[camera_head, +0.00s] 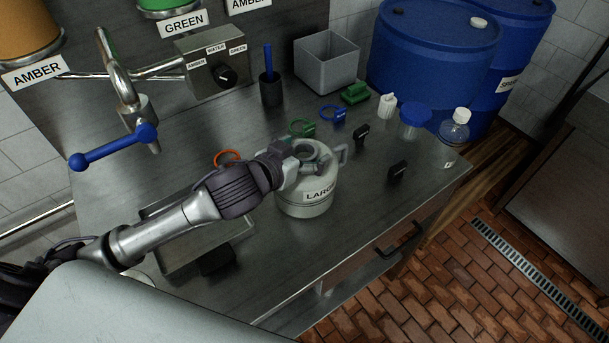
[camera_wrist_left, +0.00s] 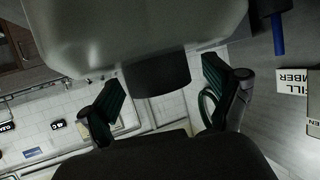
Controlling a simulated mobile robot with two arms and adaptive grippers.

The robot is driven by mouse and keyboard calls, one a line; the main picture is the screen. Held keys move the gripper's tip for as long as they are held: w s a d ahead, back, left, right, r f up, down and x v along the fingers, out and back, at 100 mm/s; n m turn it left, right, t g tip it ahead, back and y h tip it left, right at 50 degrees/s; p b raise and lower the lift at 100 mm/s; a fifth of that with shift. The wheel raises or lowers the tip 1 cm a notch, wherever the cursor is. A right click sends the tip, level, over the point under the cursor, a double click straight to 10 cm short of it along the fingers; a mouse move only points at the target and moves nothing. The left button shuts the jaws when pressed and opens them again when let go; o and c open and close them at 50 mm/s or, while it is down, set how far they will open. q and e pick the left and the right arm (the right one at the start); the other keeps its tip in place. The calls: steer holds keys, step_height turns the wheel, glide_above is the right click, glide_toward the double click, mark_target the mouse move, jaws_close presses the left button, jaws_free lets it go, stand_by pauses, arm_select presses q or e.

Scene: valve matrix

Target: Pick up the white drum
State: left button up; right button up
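The white drum (camera_head: 305,205), labelled LARGE, stands upright on the steel counter (camera_head: 300,260). A loop handle shows on its right side in the head view. My left gripper (camera_head: 287,158) is at the upper left of the drum, partly covering its top. In the left wrist view the pale drum body (camera_wrist_left: 135,30) fills the top. The left gripper's fingers (camera_wrist_left: 163,80) are spread there, with a dark block between them that I cannot identify surely. Contact with the drum cannot be told. My right gripper is not in view.
A blue-handled valve (camera_head: 113,147) projects at the left. A grey bin (camera_head: 327,62) and blue barrels (camera_head: 430,50) stand behind. A shallow tray (camera_head: 205,245) lies left of the drum.

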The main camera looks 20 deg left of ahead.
arm_select(q)
jaws_close()
steer(key=shift+r, duration=0.1)
stand_by(0.3)
